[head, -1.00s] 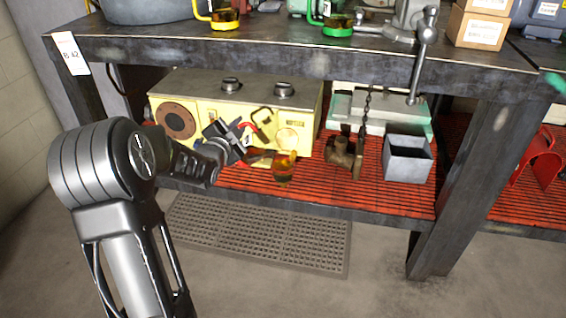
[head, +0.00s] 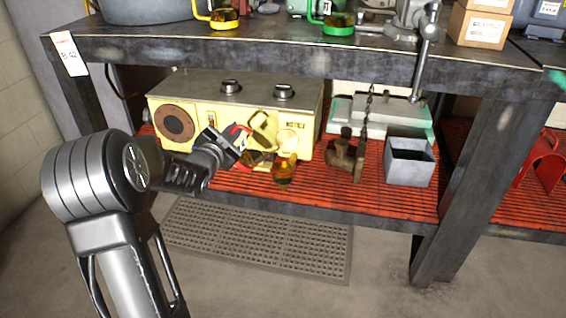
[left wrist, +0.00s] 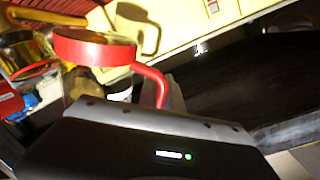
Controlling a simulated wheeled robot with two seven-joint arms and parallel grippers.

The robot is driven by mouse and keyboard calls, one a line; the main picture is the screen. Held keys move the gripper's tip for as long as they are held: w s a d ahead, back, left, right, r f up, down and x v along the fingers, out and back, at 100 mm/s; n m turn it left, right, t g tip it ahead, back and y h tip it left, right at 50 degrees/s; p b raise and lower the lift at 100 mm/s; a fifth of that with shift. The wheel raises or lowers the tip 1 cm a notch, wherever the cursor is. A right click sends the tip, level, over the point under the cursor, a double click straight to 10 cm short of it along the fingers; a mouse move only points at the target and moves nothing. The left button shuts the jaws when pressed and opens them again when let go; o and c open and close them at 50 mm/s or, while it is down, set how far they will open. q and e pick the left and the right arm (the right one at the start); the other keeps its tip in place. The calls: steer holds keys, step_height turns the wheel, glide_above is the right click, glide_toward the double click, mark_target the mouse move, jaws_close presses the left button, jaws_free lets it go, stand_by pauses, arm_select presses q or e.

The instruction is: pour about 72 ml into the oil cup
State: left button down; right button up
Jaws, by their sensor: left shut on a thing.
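My left gripper (head: 240,143) is shut on a red-handled jug and holds it over the lower shelf, in front of the yellow machine. In the left wrist view the red rim and handle of the jug (left wrist: 95,47) stand just past my gripper. Its clear body is partly hidden, and I cannot tell its exact tilt or level. An amber cup (head: 284,174), seemingly the oil cup, stands on the red slatted shelf just right of the jug. I cannot tell whether oil is flowing. My right gripper is not in view.
The yellow machine (head: 215,115) stands close behind. A brown metal fitting (head: 341,154) and an open grey bin (head: 409,162) stand to the right. The workbench top (head: 300,58) overhangs the shelf. Yellow-handled (head: 222,17) and green-handled (head: 338,24) jugs stand on it.

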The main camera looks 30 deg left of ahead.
arm_select(q)
steer(key=s+a+f+n+t+b, duration=0.1)
steer(key=s+a+f+n+b, duration=0.1)
steer(key=a+f+n+b, duration=0.2)
step_height(320, 180, down, 4)
steer(key=n+b, duration=0.3)
steer(key=shift+a+t, duration=0.3)
steer(key=shift+a, duration=0.1)
